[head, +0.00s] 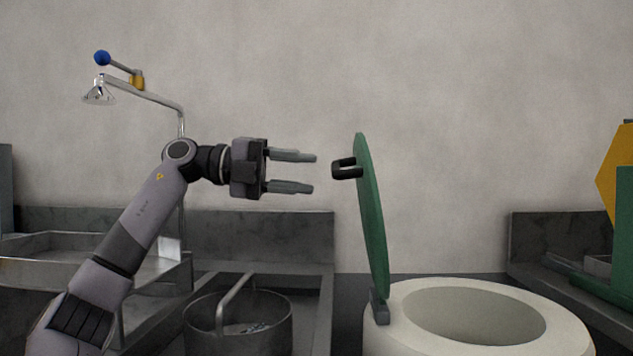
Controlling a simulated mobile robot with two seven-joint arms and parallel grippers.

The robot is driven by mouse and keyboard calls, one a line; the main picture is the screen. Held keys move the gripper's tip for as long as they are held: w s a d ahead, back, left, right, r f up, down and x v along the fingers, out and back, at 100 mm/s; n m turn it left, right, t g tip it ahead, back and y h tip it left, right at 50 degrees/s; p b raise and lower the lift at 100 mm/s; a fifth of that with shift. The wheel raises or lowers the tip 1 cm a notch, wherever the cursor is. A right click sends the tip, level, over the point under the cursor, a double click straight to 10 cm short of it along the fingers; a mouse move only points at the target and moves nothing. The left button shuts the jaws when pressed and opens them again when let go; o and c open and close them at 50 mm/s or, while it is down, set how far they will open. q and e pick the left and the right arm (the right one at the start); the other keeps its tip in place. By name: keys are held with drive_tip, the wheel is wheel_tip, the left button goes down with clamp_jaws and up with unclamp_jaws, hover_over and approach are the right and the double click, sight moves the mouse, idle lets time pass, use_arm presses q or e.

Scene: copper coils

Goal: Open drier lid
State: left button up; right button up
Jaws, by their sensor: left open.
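The drier (395,335) is a round cream drum at the lower right, with its round opening showing. Its green lid (371,220) stands almost upright on a hinge (379,308) at the drum's left side, seen nearly edge-on. A black handle (347,168) sticks out from the lid's upper left face. My left gripper (302,172) is open and empty, its two fingers pointing right towards the handle, with a small gap in the picture between fingertips and handle. My right gripper is not in view.
A metal pot (238,325) with a raised handle stands in the counter below my left arm. A shower head (98,93) on a pipe rises behind the arm. Dark counters flank the drier, with a green and yellow machine (620,220) at the right edge.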

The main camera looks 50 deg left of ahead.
use_arm(q)
drive_tip(key=shift+v, duration=1.6)
